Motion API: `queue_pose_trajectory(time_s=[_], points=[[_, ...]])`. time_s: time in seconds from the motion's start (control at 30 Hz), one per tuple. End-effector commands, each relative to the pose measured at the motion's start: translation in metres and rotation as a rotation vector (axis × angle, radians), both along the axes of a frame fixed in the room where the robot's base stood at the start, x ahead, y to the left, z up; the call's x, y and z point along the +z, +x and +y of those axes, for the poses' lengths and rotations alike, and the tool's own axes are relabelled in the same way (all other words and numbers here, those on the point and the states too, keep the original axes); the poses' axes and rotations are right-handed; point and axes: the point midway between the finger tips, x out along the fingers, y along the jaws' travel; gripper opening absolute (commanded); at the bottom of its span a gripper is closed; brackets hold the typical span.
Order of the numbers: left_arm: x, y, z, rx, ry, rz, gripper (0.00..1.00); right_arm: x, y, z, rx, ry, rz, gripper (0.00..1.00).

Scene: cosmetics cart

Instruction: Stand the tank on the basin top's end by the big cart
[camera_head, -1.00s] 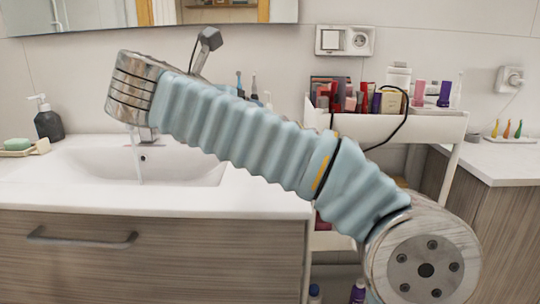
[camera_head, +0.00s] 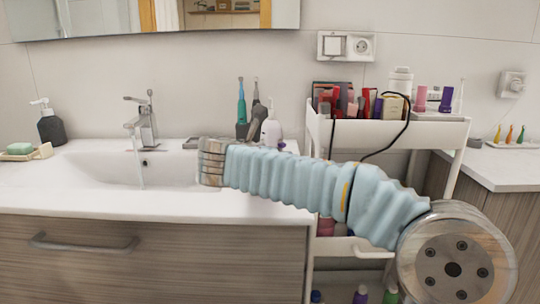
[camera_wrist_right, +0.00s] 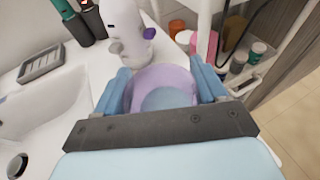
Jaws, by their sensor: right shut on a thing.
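The tank (camera_wrist_right: 165,82), a lavender and bluish translucent cup, is between the blue fingers of my right gripper (camera_wrist_right: 162,90) in the right wrist view. The gripper is shut on it. It is over the basin top's right end, close to the white flosser-like body (camera_wrist_right: 124,30); I cannot tell whether it touches the surface. In the head view my right arm hides the tank and gripper. The white basin top (camera_head: 60,200) ends beside the big white cart (camera_head: 400,133). The white body (camera_head: 271,131) also shows there. My left gripper is not in view.
Toothbrushes (camera_head: 241,105) stand at the back of the basin top. A grey soap dish (camera_wrist_right: 42,62) lies by the sink bowl (camera_wrist_right: 35,115). The cart's upper tray holds several cosmetics, with a black cable hanging over it. The faucet (camera_head: 145,120) stands left.

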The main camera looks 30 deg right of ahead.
Motion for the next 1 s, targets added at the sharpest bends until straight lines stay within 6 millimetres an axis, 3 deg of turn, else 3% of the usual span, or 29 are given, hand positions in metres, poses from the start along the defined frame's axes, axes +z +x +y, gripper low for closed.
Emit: queue_pose_trajectory(time_s=[0.37, 0.4, 0.53, 0.87, 1.0], points=[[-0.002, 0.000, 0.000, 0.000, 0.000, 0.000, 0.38, -0.004, 0.000, 0.000, 0.000, 0.000, -0.001, 0.40], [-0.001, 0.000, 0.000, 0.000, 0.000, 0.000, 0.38, -0.003, 0.000, 0.000, -0.001, 0.000, -0.001, 0.77], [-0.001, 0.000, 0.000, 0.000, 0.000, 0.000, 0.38, -0.003, 0.000, 0.000, -0.001, 0.000, -0.001, 0.97], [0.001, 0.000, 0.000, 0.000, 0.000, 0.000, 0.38, 0.002, 0.000, 0.000, -0.002, 0.000, -0.002, 0.97], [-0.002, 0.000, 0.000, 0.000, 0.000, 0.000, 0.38, 0.006, -0.011, 0.016, 0.002, -0.001, -0.002, 0.97]])
